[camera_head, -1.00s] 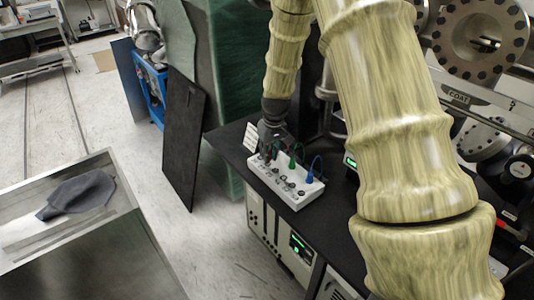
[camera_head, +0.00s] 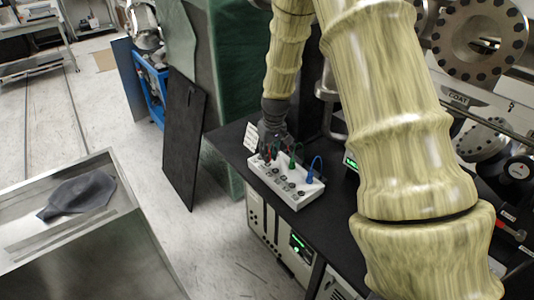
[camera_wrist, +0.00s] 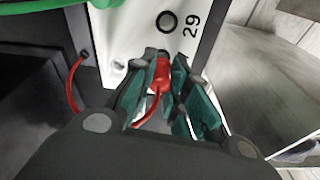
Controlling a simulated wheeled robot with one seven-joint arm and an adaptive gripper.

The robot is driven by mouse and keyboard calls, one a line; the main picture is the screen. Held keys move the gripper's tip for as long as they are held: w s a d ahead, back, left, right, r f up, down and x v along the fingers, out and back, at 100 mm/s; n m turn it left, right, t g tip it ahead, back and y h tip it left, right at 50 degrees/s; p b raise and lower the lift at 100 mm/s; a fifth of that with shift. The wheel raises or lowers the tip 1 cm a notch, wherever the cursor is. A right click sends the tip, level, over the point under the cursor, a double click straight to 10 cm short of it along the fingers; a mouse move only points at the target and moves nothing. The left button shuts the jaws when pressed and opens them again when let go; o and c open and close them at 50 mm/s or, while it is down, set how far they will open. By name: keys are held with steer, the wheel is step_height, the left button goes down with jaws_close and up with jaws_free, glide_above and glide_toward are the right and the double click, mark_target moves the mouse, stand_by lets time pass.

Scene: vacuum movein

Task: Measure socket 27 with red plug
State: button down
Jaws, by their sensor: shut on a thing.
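The white socket board (camera_head: 300,199) stands on the black bench top, with several dark round sockets on its upper face. My gripper (camera_head: 269,155) is over its left end; in the wrist view my gripper (camera_wrist: 163,75) is shut on the red plug (camera_wrist: 162,70). The red plug's lead curves down between the fingers. The plug's tip lies close to the board's face, below a socket (camera_wrist: 167,21) beside the printed number 29. I cannot tell whether the tip touches the board or sits in a socket. Number 27 is not readable in either view.
A green plug (camera_head: 292,162) and a blue plug (camera_head: 310,177) stand in the board to the right of my gripper. A white label card (camera_head: 251,137) stands behind its left end. A metal cart (camera_head: 110,235) with a dark cloth is at left. Heavy flanged equipment is at right.

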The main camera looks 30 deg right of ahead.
steer(key=shift+f+b, duration=0.35)
steer(key=shift+f, duration=0.75)
stand_by(1.5)
steer(key=c, duration=1.3)
jaws_free()
steer(key=shift+r, duration=0.1)
steer(key=r, duration=0.4)
steer(key=s+r, duration=0.1)
steer(key=r, duration=0.2)
steer(key=s+r, duration=0.1)
steer(key=r, duration=0.3)
steer(key=shift+r, duration=0.35)
